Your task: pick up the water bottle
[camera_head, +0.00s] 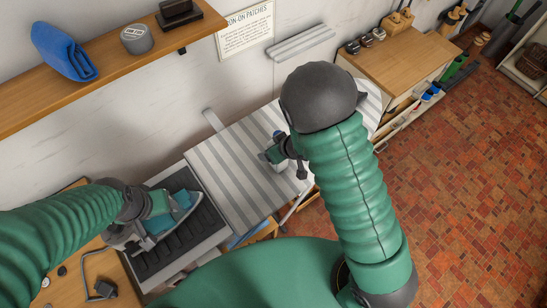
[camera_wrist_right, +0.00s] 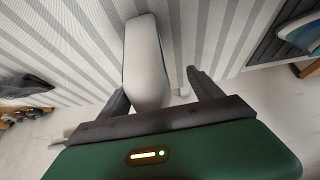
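A smooth, pale grey-white rounded object, which looks like the water bottle (camera_wrist_right: 145,52), stands between the fingers of my right gripper (camera_wrist_right: 157,84) in the right wrist view. The fingers are spread. The left finger is close to the object and a gap shows on the right side; contact is unclear. In the head view my right gripper (camera_head: 287,152) is over the striped board, and my right arm hides much of it. My left gripper (camera_head: 152,205) is beside the teal iron (camera_head: 178,212) on the left; its fingers are too hidden to judge.
The striped ironing board (camera_head: 232,175) runs along the wall. A dark ribbed mat (camera_head: 180,240) lies under the iron. A wooden cabinet (camera_head: 400,60) stands beyond the board.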

